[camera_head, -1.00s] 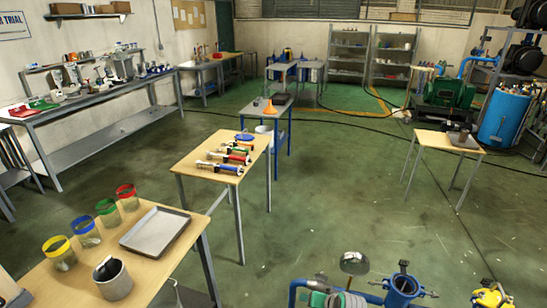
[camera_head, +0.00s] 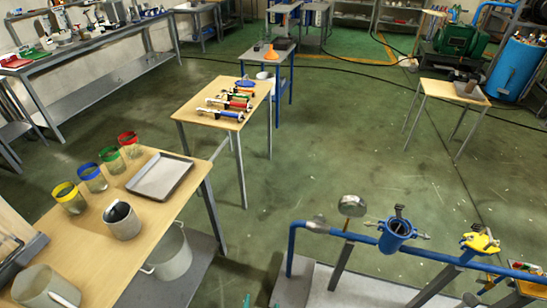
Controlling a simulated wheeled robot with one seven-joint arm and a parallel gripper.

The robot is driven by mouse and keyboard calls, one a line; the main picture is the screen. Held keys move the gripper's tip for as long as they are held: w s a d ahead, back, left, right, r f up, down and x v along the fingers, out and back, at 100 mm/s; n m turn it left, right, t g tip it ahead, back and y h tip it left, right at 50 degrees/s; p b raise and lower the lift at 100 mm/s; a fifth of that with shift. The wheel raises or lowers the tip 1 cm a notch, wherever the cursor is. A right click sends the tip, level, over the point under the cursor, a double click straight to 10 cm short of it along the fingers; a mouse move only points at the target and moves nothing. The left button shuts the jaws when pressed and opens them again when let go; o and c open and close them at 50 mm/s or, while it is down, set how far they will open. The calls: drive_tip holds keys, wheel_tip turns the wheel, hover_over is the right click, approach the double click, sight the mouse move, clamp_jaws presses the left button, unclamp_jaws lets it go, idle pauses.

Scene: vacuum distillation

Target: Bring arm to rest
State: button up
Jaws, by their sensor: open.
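Two small teal tips show at the very bottom edge of the head view. They look like the fingertips of my gripper (camera_head: 261,304), set apart with nothing visible between them. The rest of my gripper is cut off by the frame. It appears low, left of the blue pipe stand (camera_head: 290,245) and right of the wooden table's lower shelf (camera_head: 190,285).
The near wooden table (camera_head: 105,270) holds a metal tray (camera_head: 160,177), several colour-banded jars and a grey beaker (camera_head: 121,221). A bucket (camera_head: 170,250) stands on its shelf. The pipe stand carries a blue vessel (camera_head: 396,235). Green floor (camera_head: 340,140) is clear beyond.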

drive_tip(key=s+d+r+n+t, duration=0.1)
drive_tip(key=s+d+r+n, duration=0.1)
drive_tip(key=s+r, duration=0.7)
drive_tip(key=s+d+r+n+t, duration=0.1)
drive_tip(key=s+r+n+t, duration=0.1)
drive_tip(key=s+r, duration=0.7)
drive_tip(key=s, duration=0.4)
drive_tip(key=shift+s+d, duration=0.3)
drive_tip(key=shift+d, duration=0.1)
